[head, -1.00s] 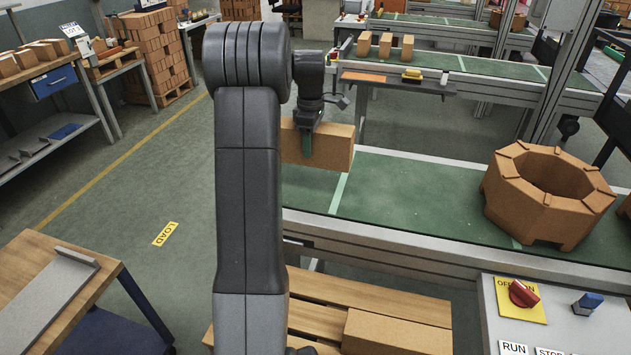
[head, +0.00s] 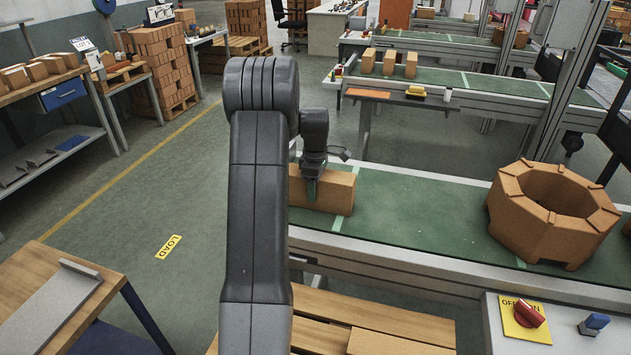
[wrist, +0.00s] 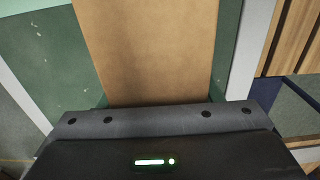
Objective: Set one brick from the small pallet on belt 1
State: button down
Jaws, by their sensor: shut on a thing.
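An orange-brown brick (head: 331,190) is at the left end of the green belt (head: 400,215) nearest me. In the wrist view the brick (wrist: 145,50) runs away from my gripper, with green belt on both sides. The small pallet (head: 330,315) stands below the belt's near side, with another brick (head: 395,342) on it, partly cut off.
A large octagonal brick ring (head: 552,215) stands farther right on the same belt. A control box (head: 545,325) with a red knob is at the lower right. A wooden bench (head: 60,300) is at the lower left. The belt between brick and ring is clear.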

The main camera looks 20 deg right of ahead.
jog(key=shift+c, duration=2.2)
grip_release()
notch_tip(320, 180, up, 12)
jog(key=shift+r+b, duration=0.1)
jog(key=shift+b, duration=0.2)
